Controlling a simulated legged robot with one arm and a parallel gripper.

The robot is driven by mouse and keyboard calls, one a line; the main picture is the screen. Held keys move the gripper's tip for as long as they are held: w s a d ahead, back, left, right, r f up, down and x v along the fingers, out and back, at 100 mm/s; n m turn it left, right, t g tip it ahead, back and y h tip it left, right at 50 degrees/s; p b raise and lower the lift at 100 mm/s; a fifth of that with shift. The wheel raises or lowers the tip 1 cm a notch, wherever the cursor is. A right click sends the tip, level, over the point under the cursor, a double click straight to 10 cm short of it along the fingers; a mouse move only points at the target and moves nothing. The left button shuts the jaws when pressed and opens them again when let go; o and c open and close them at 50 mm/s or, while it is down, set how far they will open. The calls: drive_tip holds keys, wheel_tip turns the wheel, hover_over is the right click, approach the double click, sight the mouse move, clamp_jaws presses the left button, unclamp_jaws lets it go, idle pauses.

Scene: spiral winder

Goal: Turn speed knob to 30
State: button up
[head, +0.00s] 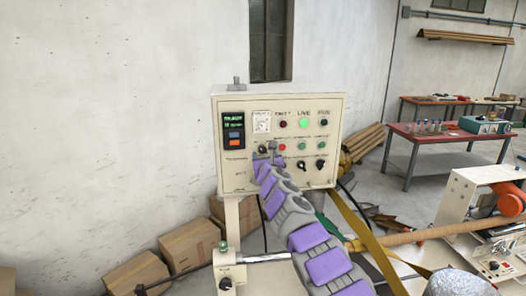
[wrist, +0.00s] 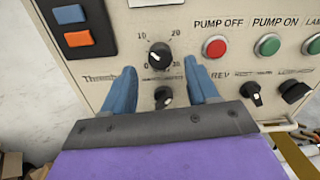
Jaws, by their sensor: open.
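The control panel (head: 240,178) is a cream box on a post in the head view. The speed knob (wrist: 159,55) is a black round knob with a scale of 0, 10, 20 and 30 around it. Its white mark seems to point to the upper left, but the exact reading is unclear. My gripper (wrist: 159,67) is open, its two blue fingers on either side of the knob with gaps, the tips slightly below the knob's centre in the picture.
A second black knob (wrist: 163,97) sits below, also between the fingers. To the right are a red button (wrist: 215,46), a green button (wrist: 267,44) and a selector switch (wrist: 254,94). Orange (wrist: 78,39) and blue (wrist: 70,14) keys lie upper left. Cardboard boxes (head: 190,245) stand below the panel.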

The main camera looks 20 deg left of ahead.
sight(263, 151)
drive_tip(key=shift+w+a+r+p, duration=0.3)
drive_tip(key=shift+w+a+p, duration=0.3)
drive_tip(key=shift+w+p, duration=0.25)
drive_tip(key=shift+w+a+f+p, duration=0.25)
drive_tip(key=shift+w+f+p, duration=0.15)
drive_tip(key=shift+w+p, duration=0.1)
drive_tip(key=shift+c, duration=0.3)
drive_tip(key=c, duration=1)
drive_tip(key=shift+s, duration=0.1)
